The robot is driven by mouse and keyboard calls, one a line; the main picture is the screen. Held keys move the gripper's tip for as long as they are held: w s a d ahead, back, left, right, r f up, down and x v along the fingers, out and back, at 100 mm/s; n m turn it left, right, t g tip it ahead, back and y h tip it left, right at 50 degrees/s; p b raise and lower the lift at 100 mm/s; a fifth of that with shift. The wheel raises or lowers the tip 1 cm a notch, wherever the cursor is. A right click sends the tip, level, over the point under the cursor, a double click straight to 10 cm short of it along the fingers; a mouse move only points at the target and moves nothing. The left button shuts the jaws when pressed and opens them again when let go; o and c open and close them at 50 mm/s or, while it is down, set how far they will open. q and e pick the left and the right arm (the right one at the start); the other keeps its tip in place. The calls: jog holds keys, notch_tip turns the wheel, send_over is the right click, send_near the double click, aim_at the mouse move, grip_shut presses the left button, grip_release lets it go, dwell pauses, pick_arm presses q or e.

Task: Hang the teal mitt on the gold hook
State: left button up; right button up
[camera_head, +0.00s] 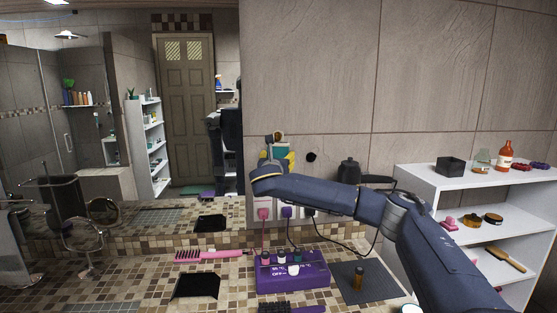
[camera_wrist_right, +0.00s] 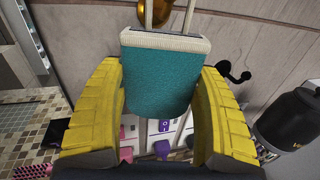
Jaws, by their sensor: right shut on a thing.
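The teal mitt (camera_wrist_right: 160,80) has a cream cuff at its top and hangs between the yellow fingers of my right gripper (camera_wrist_right: 157,72), which is shut on it. Two pale strips run up from the cuff. The gold hook (camera_wrist_right: 155,10) is at the top edge of the wrist view, close above the cuff and beside the left strip. I cannot tell whether a loop is around it. In the head view the gold hook (camera_head: 279,136) is on the wall just above the mitt (camera_head: 281,149), mostly hidden by my right gripper (camera_head: 277,158). My left gripper is out of view.
A black hook (camera_head: 311,157) is on the wall right of the mitt. Below are plugs with cords, a purple holder (camera_head: 292,276), a pink comb (camera_head: 210,254) and a dark mat (camera_head: 364,281). A black jar (camera_head: 349,172) and white shelves (camera_head: 470,186) stand right. A mirror covers the left wall.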

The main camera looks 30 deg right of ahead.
jog(key=shift+w+d, duration=0.2)
jog(key=shift+w, duration=0.2)
jog(key=shift+w+d+f, duration=0.15)
jog(key=shift+w+f, duration=0.3)
jog(key=shift+f, duration=0.15)
jog(key=shift+w+d+f, duration=0.1)
jog(key=shift+w+f, duration=0.05)
jog(key=shift+f, duration=0.25)
jog(key=shift+f, duration=0.1)
jog(key=o, duration=1.2)
